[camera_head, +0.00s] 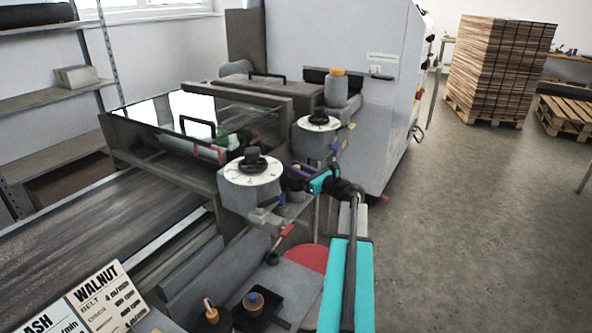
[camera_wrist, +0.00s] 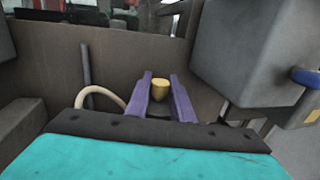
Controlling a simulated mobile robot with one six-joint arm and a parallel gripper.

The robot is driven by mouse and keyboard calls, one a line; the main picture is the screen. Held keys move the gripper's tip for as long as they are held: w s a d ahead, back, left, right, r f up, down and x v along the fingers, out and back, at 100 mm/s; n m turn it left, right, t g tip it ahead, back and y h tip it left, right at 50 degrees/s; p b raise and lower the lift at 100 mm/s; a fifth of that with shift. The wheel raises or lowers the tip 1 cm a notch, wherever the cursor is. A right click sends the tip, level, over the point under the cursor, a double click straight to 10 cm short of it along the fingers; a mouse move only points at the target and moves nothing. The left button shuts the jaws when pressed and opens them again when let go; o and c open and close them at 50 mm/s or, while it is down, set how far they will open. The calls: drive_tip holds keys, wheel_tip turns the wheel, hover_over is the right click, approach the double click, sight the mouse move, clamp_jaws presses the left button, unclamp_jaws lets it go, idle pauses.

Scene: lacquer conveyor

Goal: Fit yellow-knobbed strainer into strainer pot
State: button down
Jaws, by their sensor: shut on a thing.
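In the wrist view my gripper (camera_wrist: 160,88) is shut on the yellow knob (camera_wrist: 160,84), which sits between the two purple fingertips. The strainer body under the knob is mostly hidden by the fingers and the dark jaw mount. I cannot make out the strainer in the head view. I cannot tell for sure which vessel is the strainer pot, or whether the strainer touches one.
Two dial boxes (camera_head: 253,198) (camera_head: 319,146) stand close to my gripper. A pale hose (camera_wrist: 100,92) curves left of my fingers. Open floor (camera_head: 465,220) lies right.

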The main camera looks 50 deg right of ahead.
sight(302, 183)
drive_tip(key=shift+f+b, duration=2.4)
drive_tip(key=shift+f, duration=0.3)
idle(0.9)
drive_tip(key=c, duration=1.5)
unclamp_jaws()
drive_tip(key=shift+o, duration=0.2)
drive_tip(key=shift+s+d, duration=0.1)
drive_tip(key=s+b, duration=0.1)
drive_tip(key=s, duration=1.2)
drive_tip(key=shift+s, duration=0.35)
drive_tip(key=shift+s, duration=0.1)
